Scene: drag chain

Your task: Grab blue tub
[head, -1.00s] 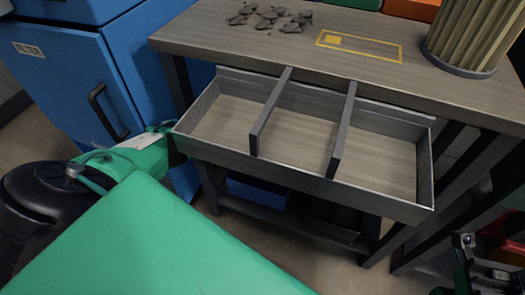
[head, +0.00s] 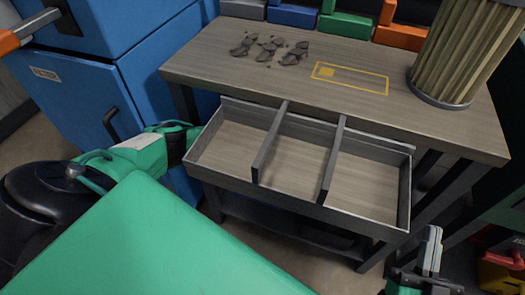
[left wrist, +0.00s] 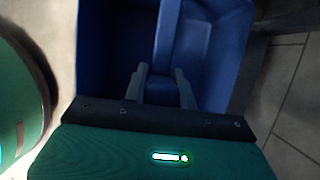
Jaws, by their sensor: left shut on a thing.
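The blue tub (left wrist: 215,45) fills the upper middle of the left wrist view, with its open inside and a blue strip of wall running down the centre. My left gripper (left wrist: 161,75) has its two grey fingers on either side of that blue part and is shut on it. In the head view the left gripper and the tub are out of sight; only my green left arm shows. My right gripper (head: 420,268) is at the lower right of the head view, apart from the table; its jaw gap is unclear.
A wooden table (head: 220,62) has an open three-part empty drawer (head: 300,205) jutting out. Dark fragments (head: 270,48) and a pleated filter (head: 462,50) stand on top. Blue cabinets (head: 85,95) are at left. The lower shelf (head: 262,207) under the drawer looks bare.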

